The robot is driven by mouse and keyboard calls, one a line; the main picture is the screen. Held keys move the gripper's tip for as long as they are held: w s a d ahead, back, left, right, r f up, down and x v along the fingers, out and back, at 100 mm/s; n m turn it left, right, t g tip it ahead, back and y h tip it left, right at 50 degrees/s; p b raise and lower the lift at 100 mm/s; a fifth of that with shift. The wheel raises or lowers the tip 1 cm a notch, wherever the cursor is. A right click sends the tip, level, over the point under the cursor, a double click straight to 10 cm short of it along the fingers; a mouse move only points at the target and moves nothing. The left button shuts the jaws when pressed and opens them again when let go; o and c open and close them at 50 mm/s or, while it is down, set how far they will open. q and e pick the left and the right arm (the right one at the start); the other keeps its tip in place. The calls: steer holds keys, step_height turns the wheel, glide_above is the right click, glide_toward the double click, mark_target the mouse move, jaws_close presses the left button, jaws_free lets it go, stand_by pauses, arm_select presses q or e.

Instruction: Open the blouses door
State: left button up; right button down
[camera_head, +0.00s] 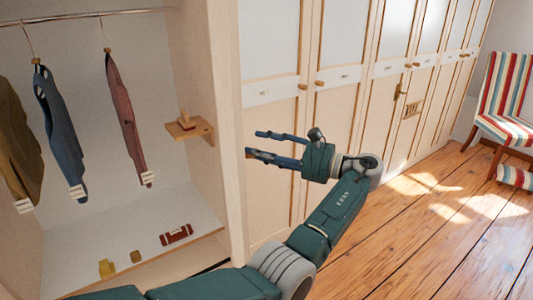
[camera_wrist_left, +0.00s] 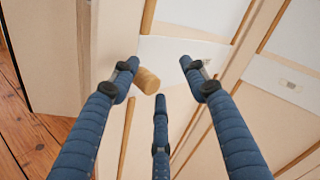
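A row of closed cream wardrobe doors (camera_head: 270,192) with white label bands runs to the right of the open compartment. The labels are too small to read, so I cannot tell which door is marked blouses. Wooden knobs (camera_head: 319,83) sit by the bands. My left gripper (camera_head: 252,144) is open and empty in front of the first doors, its fingers pointing left. In the left wrist view a wooden knob (camera_wrist_left: 148,80) shows beside the left fingertip, partly between the spread fingers; I cannot tell whether they touch. My right gripper is out of view.
The open compartment at left holds hanging clothes (camera_head: 60,130), a small wooden shelf (camera_head: 190,128) on its side wall, and small items on its floor, including a red-brown roll (camera_head: 176,235). A striped chair (camera_head: 505,100) stands far right.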

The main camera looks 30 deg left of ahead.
arm_select(q)
steer(key=w+d, duration=0.1)
steer(key=d, duration=0.6)
steer(key=shift+w+d, duration=0.15)
stand_by(0.5)
steer(key=shift+c, duration=0.5)
